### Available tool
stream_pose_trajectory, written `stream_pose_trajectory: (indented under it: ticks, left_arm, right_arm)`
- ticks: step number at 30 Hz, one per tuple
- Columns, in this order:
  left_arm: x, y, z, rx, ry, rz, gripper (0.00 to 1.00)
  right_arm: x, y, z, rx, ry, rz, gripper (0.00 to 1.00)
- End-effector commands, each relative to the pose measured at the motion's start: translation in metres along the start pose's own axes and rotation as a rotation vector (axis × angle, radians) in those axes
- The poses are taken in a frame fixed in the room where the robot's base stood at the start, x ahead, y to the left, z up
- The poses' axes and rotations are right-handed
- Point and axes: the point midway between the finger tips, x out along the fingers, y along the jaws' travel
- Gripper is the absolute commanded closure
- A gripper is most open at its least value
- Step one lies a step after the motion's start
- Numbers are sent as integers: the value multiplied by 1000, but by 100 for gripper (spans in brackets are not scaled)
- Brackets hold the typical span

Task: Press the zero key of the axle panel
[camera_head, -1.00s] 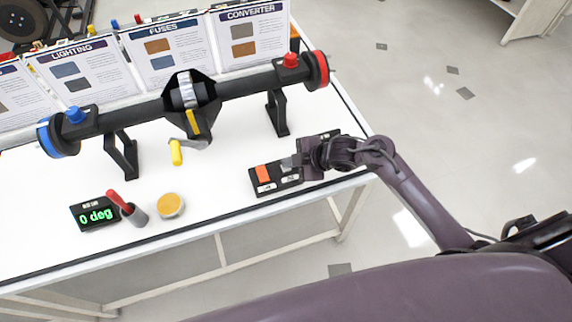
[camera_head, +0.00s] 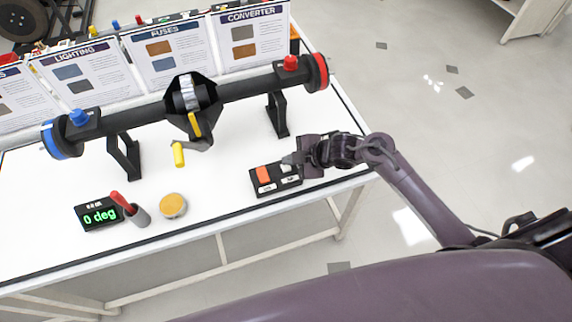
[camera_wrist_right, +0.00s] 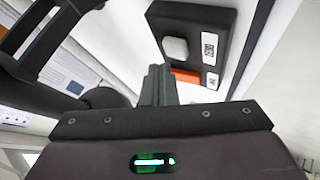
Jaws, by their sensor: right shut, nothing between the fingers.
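The axle panel (camera_head: 277,187) is a black box near the table's right front edge. It has an orange key (camera_head: 263,174) and a grey-white key, with white labels too small to read. In the right wrist view the panel (camera_wrist_right: 218,18) shows the pale key (camera_wrist_right: 175,49) uncovered and the orange key (camera_wrist_right: 186,76) partly hidden behind the fingers. I cannot tell which is the zero key. My right gripper (camera_head: 289,160) is shut and empty, its tips by the panel's pale-key end; contact cannot be told. It also shows in the right wrist view (camera_wrist_right: 157,72). My left gripper is out of view.
A black axle (camera_head: 240,88) on stands runs along the table, with a yellow-handled crank (camera_head: 179,155) hanging from its middle. A display (camera_head: 98,216) reads "0 deg". A cup with a red-handled tool (camera_head: 136,213) and a round yellow-topped tin (camera_head: 173,205) stand left of the panel.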

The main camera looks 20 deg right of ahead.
Motion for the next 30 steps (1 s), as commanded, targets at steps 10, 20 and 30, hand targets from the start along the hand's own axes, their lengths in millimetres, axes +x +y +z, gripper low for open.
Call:
stream_pose_trajectory:
  ticks: [10, 20, 30]
  left_arm:
    - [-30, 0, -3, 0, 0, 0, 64]
    - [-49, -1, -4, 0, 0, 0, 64]
    - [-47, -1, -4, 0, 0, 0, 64]
  right_arm:
    - [-22, 16, -16, -2, -1, 0, 100]
    - [-36, 26, -26, 1, 0, 1, 100]
    - [-35, 25, -25, 0, 0, 1, 100]
